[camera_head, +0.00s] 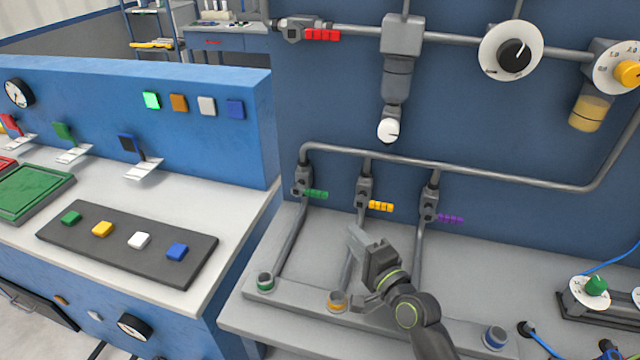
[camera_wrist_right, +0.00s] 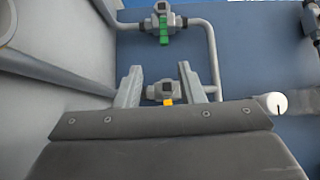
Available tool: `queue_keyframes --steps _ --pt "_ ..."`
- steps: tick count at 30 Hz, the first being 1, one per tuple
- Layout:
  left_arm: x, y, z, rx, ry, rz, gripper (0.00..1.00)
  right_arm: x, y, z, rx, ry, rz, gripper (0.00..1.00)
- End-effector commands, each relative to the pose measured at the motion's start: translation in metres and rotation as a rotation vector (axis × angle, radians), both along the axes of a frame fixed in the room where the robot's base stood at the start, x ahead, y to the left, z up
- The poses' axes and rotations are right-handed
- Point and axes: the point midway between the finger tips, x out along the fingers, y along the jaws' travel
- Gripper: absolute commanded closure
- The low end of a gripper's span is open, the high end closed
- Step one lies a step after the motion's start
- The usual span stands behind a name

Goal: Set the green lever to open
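The green lever (camera_head: 316,194) sticks out to the right from its grey valve (camera_head: 302,181), crosswise to the vertical pipe. In the right wrist view the green lever (camera_wrist_right: 163,28) shows near the top, beyond the fingertips and also crosswise to its pipe. My right gripper (camera_head: 358,270) is over the grey bench, below and to the right of the green lever and apart from it. Its fingers are apart and empty in the right wrist view (camera_wrist_right: 160,85). My left gripper is not in view.
The yellow lever (camera_head: 381,206) is beside the green one and appears between my right fingers in the wrist view (camera_wrist_right: 168,102). A purple lever (camera_head: 450,218) is farther right. Bent grey pipes (camera_head: 440,164) run above. A blue console (camera_head: 130,105) stands left.

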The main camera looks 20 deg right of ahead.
Motion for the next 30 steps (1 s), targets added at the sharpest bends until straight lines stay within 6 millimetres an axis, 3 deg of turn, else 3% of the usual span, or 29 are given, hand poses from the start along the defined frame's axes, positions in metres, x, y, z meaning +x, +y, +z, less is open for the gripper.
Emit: queue_keyframes --steps 5,13,24,30 --pt "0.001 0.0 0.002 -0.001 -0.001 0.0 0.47 0.014 0.002 0.002 0.015 -0.006 -0.004 0.65" --pt "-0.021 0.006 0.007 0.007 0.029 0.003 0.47 0.063 0.012 0.003 0.011 -0.006 -0.002 0.65" --pt "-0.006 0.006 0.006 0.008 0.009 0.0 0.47 0.131 0.025 0.0 0.011 -0.005 -0.003 0.65" --pt "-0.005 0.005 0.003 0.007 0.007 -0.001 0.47 0.157 0.03 -0.001 0.01 -0.004 -0.003 0.65"
